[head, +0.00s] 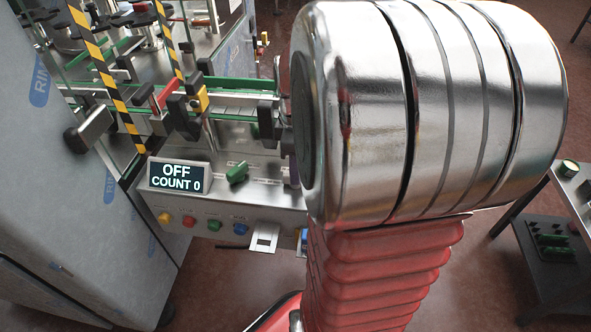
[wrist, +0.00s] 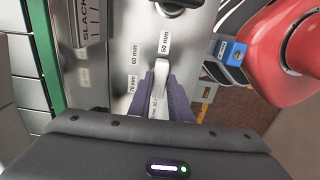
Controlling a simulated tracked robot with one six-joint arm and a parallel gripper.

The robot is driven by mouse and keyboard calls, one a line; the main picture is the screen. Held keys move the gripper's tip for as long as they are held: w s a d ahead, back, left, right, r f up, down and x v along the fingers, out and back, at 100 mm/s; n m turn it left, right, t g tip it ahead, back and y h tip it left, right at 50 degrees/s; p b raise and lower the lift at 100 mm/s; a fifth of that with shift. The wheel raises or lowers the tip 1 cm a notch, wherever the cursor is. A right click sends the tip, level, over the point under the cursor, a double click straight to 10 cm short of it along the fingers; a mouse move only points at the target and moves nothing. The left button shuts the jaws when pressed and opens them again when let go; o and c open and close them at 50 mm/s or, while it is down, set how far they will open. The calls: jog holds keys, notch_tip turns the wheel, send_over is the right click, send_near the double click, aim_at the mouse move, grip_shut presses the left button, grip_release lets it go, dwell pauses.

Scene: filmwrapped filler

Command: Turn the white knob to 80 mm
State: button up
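The white knob (wrist: 161,78) shows in the wrist view as a narrow bar on a metal panel. Its far end points up the picture, close to the printed 50 mm mark (wrist: 165,42). The 60 mm mark (wrist: 135,57) and the 70 mm mark (wrist: 131,84) lie to its left. Another label by the fingers is partly hidden, and I cannot read it surely. The dark purple fingers of my gripper (wrist: 162,88) lie close on both sides of the knob and appear shut on it. In the head view my arm hides the gripper and the knob.
In the wrist view a SLACK scale (wrist: 90,22) is at upper left, a blue part (wrist: 231,52) and a large red body (wrist: 300,45) at right. The head view shows the display (head: 179,177) reading OFF, COUNT 0, a green switch (head: 237,173) and colored buttons (head: 189,221).

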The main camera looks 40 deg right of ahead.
jog(key=o, duration=0.4)
jog(key=shift+o, duration=0.2)
jog(key=shift+r, duration=0.15)
notch_tip(320, 180, up, 13)
jog(key=shift+r, duration=0.2)
dwell(0.7)
